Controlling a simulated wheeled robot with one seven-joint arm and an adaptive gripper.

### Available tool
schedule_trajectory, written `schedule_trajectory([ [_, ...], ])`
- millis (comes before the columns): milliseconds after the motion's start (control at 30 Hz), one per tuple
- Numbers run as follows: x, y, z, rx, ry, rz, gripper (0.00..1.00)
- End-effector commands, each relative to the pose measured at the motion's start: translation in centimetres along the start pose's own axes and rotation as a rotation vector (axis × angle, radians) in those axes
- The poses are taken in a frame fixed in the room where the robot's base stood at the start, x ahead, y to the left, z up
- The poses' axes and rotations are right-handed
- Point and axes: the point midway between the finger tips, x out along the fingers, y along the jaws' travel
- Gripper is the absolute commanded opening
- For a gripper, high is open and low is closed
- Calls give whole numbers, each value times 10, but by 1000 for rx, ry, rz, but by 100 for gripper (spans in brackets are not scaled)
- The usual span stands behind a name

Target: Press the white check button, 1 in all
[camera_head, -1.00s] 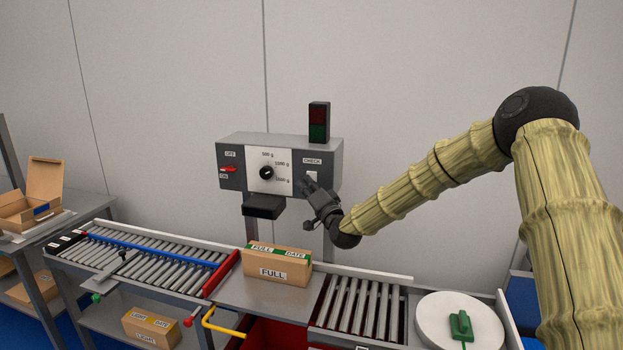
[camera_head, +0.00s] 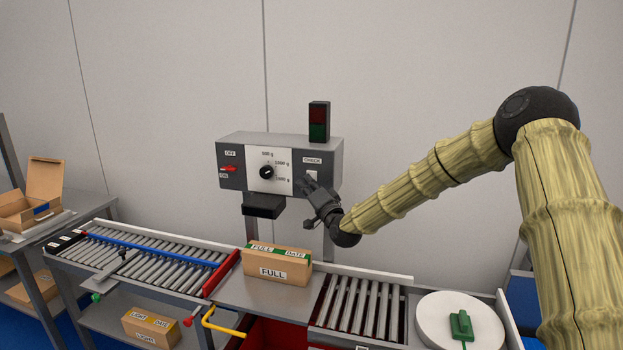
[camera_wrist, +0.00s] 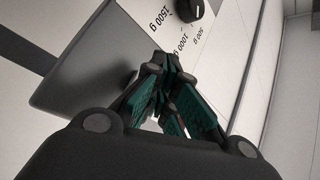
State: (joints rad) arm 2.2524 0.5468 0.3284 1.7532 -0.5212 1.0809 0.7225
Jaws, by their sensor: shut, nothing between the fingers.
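The white check button (camera_head: 312,175) sits under the CHECK label at the right end of the grey control box (camera_head: 330,153). My gripper (camera_head: 307,183) is shut and empty, with its fingertips just in front of and beside the button's lower left. I cannot tell whether they touch it. In the wrist view, the closed fingers (camera_wrist: 170,70) point at the box face near the dial's printed scale. The button is not clearly visible there, hidden by or behind the fingers.
The box also carries a red switch (camera_head: 228,169) and a black dial (camera_head: 267,172). A two-colour lamp (camera_head: 319,122) stands on top, looking dark. Below, a carton marked FULL (camera_head: 276,265) rests between roller conveyors (camera_head: 360,305). The wall area above is free.

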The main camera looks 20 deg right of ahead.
Motion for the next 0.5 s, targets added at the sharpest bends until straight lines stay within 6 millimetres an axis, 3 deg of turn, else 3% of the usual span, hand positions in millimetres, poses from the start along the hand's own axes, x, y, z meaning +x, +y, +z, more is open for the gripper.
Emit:
schedule_trajectory([
  [500,4,3,-3,0,0,0,0],
])
